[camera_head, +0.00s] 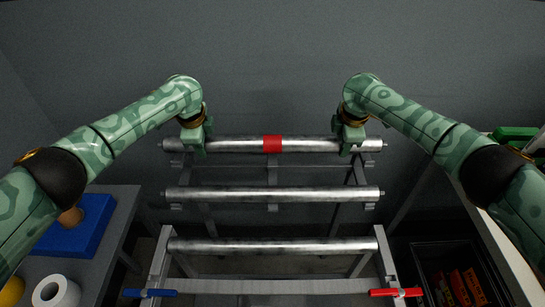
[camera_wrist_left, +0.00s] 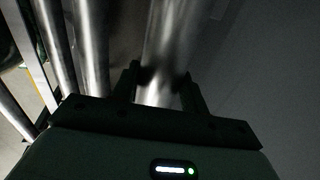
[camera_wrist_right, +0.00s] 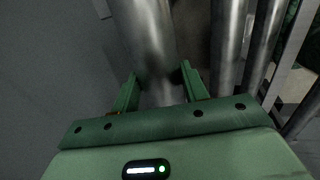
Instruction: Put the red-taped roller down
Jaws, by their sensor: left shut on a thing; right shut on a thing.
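The red-taped roller (camera_head: 235,145) is a long metal cylinder with a red band at its middle, lying level across the far end of the rack (camera_head: 158,262). My left gripper (camera_head: 195,142) is shut on it left of the tape, and my right gripper (camera_head: 352,140) is shut on it near its right end. In the left wrist view the roller (camera_wrist_left: 168,35) runs between the fingers; in the right wrist view the roller (camera_wrist_right: 145,30) does too. Grey brackets show just below it; I cannot tell whether it touches them.
A middle roller (camera_head: 270,194) and a near roller (camera_head: 270,245) lie parallel on the rack. A blue handle (camera_head: 150,293) and a red handle (camera_head: 396,292) are at its front. A grey table with a blue tray (camera_head: 95,220) stands left. A black crate (camera_head: 425,255) with boxes is right.

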